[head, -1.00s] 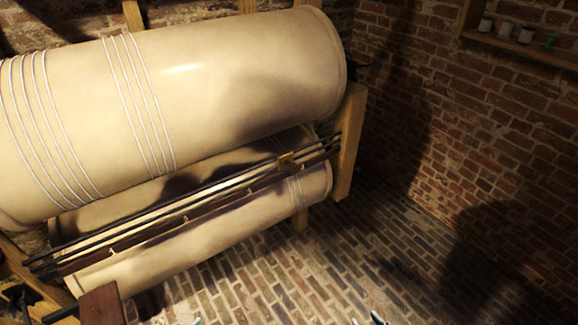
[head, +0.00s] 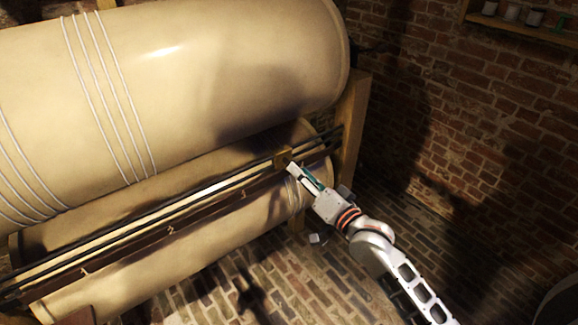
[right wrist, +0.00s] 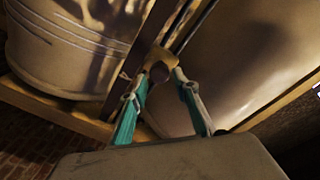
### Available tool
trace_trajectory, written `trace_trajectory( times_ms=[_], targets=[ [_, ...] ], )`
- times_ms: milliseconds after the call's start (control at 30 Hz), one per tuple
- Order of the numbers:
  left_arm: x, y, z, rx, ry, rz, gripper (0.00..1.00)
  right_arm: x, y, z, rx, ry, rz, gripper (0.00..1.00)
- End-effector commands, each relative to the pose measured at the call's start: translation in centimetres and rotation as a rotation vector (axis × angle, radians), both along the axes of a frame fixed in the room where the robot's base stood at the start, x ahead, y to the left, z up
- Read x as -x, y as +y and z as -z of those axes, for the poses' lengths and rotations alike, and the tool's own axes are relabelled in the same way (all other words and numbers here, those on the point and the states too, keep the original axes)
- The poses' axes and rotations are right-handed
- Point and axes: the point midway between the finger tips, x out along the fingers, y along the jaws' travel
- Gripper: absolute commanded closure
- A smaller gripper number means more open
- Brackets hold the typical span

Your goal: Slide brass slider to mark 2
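The brass slider (head: 283,157) sits on the dark rails (head: 180,205) near their right end, between the two large cream cylinders. My right gripper (head: 293,168) comes from the lower right, its tips close to the slider. In the right wrist view the slider (right wrist: 160,70) is between or just beyond the spread teal fingers (right wrist: 161,90); I cannot tell whether they touch it. The right gripper is open. Small pale marks (head: 170,230) show along the dark board below the rails; no numbers are readable. My left gripper is not in view.
The upper cylinder (head: 200,80) overhangs the rails; the lower cylinder (head: 180,265) lies below them. A wooden post (head: 352,125) stands at the rails' right end. A shelf with small jars (head: 510,20) is on the brick wall. The brick floor at right looks clear.

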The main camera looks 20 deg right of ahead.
Motion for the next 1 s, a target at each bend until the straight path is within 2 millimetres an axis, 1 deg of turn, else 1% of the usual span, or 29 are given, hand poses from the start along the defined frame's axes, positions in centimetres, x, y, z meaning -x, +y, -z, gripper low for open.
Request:
trace_trajectory(
  times_ms=[33, 100, 300, 433, 667, 700, 800, 1000],
  targets=[
    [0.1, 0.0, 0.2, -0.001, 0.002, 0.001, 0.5, -0.9, 0.3, 0.1, -0.001, 0.0, 0.0, 0.7],
    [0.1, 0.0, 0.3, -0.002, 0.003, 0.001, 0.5, -1.8, 0.6, 0.1, -0.001, 0.0, -0.001, 0.7],
    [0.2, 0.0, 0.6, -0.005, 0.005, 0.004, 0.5, -3.7, 1.1, 0.2, 0.001, 0.001, 0.0, 0.7],
    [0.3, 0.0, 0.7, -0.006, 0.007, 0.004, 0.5, -4.2, 1.3, 0.1, 0.002, 0.002, -0.001, 0.7],
    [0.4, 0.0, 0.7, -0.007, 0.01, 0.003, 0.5, -4.2, 1.3, 0.1, 0.001, 0.001, 0.0, 0.7],
    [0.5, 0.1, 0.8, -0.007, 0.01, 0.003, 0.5, -4.2, 1.3, 0.1, 0.001, 0.001, 0.0, 0.75],
    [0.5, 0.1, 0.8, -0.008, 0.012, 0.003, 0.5, -4.2, 1.3, 0.1, 0.002, 0.002, -0.001, 1.0],
    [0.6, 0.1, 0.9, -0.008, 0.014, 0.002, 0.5, -4.2, 1.3, 0.1, 0.003, 0.001, -0.001, 1.0]
  ],
)
